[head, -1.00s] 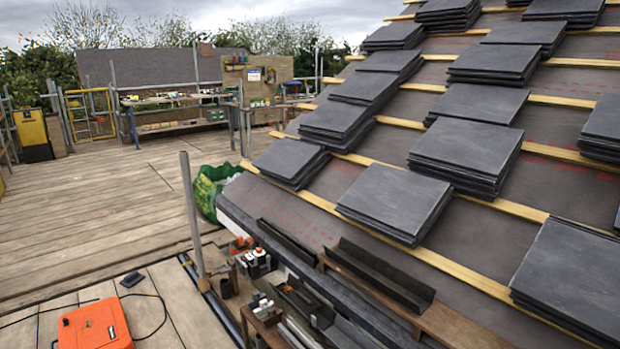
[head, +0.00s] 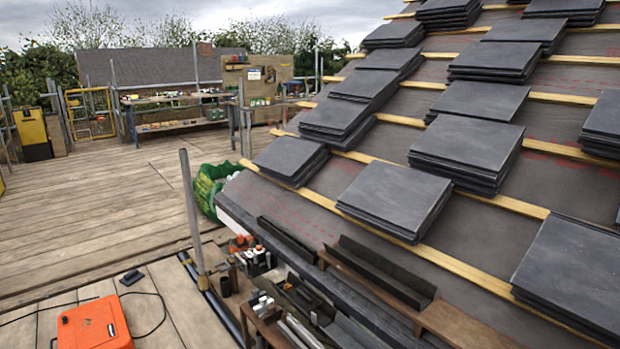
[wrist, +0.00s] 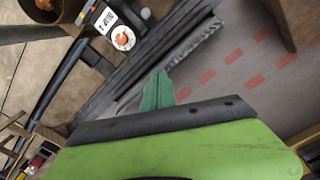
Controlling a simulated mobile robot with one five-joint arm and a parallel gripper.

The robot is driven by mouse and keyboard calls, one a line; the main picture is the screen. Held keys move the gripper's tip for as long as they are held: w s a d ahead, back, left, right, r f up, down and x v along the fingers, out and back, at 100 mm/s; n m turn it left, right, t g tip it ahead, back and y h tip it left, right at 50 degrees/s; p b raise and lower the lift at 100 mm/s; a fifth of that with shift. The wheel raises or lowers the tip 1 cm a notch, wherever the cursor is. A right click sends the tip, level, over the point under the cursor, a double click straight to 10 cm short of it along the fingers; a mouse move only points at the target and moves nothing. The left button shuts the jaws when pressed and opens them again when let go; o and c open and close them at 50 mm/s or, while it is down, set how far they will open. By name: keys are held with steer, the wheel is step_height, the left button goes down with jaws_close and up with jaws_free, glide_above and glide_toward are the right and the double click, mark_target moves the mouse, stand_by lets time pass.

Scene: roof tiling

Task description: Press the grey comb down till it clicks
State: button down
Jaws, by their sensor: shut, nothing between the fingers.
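In the wrist view a long dark grey strip with a pale, ragged, tooth-like edge (wrist: 190,58) runs diagonally along the eaves; it looks like the grey comb, but I cannot tell if it is seated. My gripper (wrist: 157,88) shows as a teal tip, shut and empty, beyond a lime-green body with a dark front edge. The tip overlaps the near end of the dark strips in the picture; I cannot tell whether it touches. The green body hides what lies below. In the head view my gripper does not show, and the comb cannot be picked out clearly.
Dark trough-like lengths (head: 385,272) lie along the roof's lower edge. Slate stacks (head: 395,200) rest on yellow battens. A scaffold pole (head: 192,210) stands beside the eaves. An orange case (head: 95,325) with a cable sits on the deck. The boards at left (head: 100,220) are largely clear.

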stand_by(0.4)
step_height(320, 180, up, 9)
steer(key=p, duration=0.9)
